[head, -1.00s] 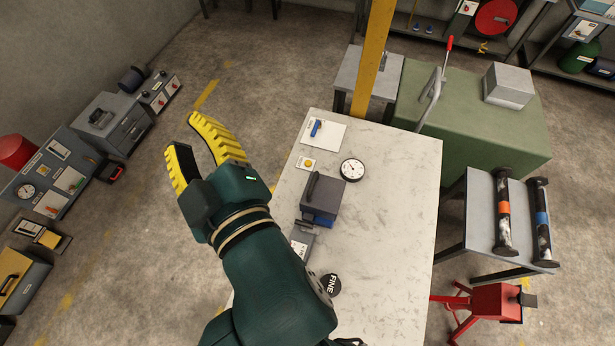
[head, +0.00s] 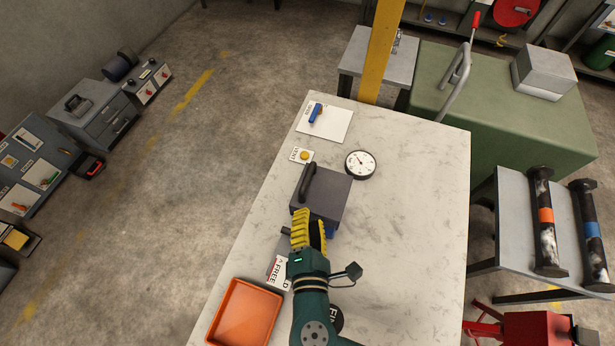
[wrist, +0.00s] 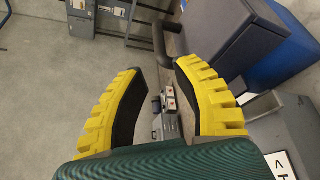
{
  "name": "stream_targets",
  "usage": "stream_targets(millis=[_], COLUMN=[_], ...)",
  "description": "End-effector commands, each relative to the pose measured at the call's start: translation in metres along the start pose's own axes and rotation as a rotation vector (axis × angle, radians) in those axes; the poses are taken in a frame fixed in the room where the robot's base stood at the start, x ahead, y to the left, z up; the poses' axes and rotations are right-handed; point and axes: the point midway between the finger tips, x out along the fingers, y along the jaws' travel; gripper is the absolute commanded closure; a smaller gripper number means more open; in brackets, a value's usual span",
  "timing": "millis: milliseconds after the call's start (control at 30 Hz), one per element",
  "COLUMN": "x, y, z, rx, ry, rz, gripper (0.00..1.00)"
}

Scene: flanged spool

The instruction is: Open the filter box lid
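The filter box is a blue box with a dark grey lid (head: 330,190) and a dark bar handle (head: 307,182) along its left side. It sits on the pale bench, and the lid looks closed. In the wrist view the lid (wrist: 232,38), handle (wrist: 160,42) and blue body (wrist: 288,52) show at the top right. My gripper (head: 309,222) is at the near side of the box and hides part of it. In the wrist view my gripper (wrist: 160,72) has its yellow fingers wide apart with nothing held. The handle lies just beyond the fingertips; no contact is clear.
A grey unit with a "FREE" label (head: 279,272) lies just nearer on the bench (head: 410,235). An orange tray (head: 244,314) is at the near left. A dial gauge (head: 360,164) and a yellow button (head: 304,155) lie beyond. The bench's right side is clear.

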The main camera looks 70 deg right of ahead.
Motion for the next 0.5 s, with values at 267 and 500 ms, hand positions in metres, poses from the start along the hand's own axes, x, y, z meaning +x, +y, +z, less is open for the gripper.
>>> stream_targets(millis=[267, 500], x=[0.068, 0.114], y=[-0.001, 0.000], z=[0.002, 0.000], rx=[0.005, 0.003], ry=[-0.007, -0.003], rz=[-0.003, -0.001], gripper=[0.70, 0.70])
